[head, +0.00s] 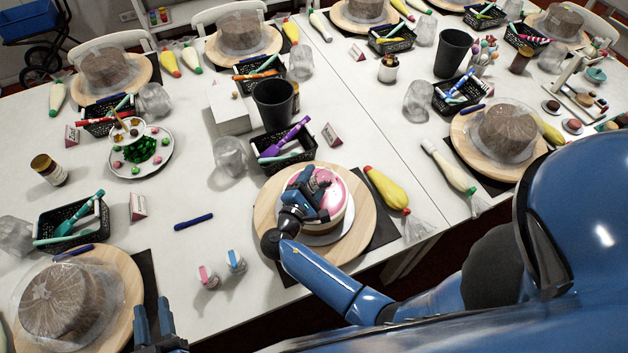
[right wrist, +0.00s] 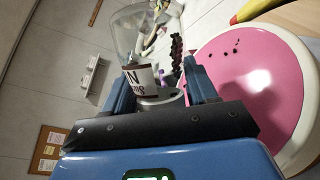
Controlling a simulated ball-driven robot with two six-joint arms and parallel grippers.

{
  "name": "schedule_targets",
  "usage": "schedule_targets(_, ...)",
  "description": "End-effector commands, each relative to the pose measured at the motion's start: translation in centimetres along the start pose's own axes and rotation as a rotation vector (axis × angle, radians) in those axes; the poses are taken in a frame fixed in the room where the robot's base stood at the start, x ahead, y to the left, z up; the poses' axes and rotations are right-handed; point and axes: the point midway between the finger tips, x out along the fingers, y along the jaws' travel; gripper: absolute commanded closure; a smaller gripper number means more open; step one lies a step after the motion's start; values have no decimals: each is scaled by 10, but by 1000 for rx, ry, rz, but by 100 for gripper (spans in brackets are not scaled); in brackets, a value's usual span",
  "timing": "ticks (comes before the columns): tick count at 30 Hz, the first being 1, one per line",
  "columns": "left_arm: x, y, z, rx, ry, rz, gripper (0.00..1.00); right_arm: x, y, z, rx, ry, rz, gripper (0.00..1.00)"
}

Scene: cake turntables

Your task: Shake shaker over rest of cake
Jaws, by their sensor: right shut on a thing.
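The cake (head: 333,190) has a pink top and a white side and sits on a round wooden turntable (head: 362,228). My right gripper (head: 303,190) is over its left part. In the right wrist view my right gripper (right wrist: 162,92) is shut on the shaker (right wrist: 140,78), a clear container with a white lettered label. The pink top (right wrist: 245,80) beside it carries a few small dark specks on one part; most of the visible top is bare. The shaker is mostly hidden by the gripper in the head view. My left gripper (head: 154,318) is open and empty beside the brown wrapped cake (head: 62,298).
Two small bottles (head: 221,268) and a blue pen (head: 193,221) lie left of the turntable. A black basket (head: 283,160) and dark cup (head: 273,100) stand behind it. A yellow piping bag (head: 386,188) lies to the right.

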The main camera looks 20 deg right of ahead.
Motion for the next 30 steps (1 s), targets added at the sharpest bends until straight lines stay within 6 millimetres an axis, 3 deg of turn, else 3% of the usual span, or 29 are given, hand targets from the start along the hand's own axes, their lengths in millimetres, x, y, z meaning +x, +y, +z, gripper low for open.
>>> schedule_targets(5, 0, 0, -9, 0, 0, 0, 63, 2, 2, 9, -1, 0, 0, 86)
schedule_targets(10, 0, 0, -1, 0, 0, 0, 63, 0, -1, -1, 6, 4, -1, 86)
schedule_targets(19, 0, 0, -16, 0, 0, 0, 63, -11, -18, 11, 193, 90, -80, 86)
schedule_targets(30, 0, 0, -20, 0, 0, 0, 63, -9, -23, 18, 171, 80, -71, 86)
